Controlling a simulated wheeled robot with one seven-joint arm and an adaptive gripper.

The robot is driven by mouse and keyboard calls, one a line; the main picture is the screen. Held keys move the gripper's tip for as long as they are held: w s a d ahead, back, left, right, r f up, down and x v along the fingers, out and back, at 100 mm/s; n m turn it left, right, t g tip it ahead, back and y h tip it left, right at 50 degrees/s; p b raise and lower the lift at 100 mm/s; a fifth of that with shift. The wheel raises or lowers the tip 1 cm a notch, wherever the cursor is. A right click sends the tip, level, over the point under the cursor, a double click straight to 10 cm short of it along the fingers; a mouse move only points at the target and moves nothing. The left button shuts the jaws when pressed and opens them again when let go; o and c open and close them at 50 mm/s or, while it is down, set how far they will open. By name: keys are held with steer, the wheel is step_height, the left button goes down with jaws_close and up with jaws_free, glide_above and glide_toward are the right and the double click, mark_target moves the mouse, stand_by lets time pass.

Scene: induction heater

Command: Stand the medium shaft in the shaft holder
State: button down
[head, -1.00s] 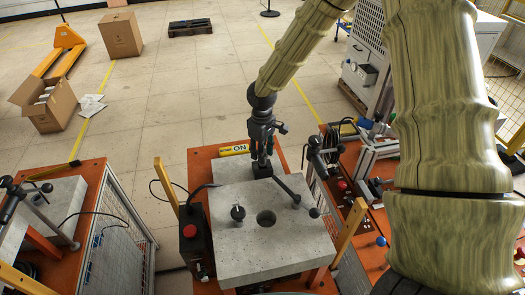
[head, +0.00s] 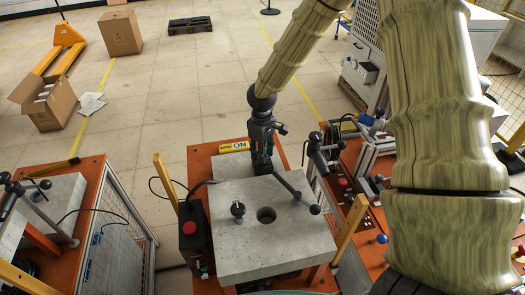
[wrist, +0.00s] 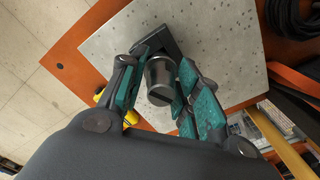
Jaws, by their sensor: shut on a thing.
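The metal cylinder held in my gripper (wrist: 158,92) looks like the medium shaft (wrist: 160,75). My gripper is shut on it, with teal-padded fingers on both sides. A dark square block (wrist: 168,32), likely the shaft holder, lies at the far end of the shaft on the grey slab. Whether the shaft is seated in it or only above it I cannot tell. In the head view my gripper (head: 262,163) points down at the back of the slab, just over the small dark block, and hides the shaft there.
Yellow posts (head: 346,228) flank the slab. A black box with a red button (head: 190,228) stands left.

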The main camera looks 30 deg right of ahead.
steer(key=shift+f+b, duration=0.35)
steer(key=shift+f, duration=0.45)
steer(key=c, duration=1)
jaws_free()
steer(key=shift+o, duration=0.2)
step_height(320, 180, up, 12)
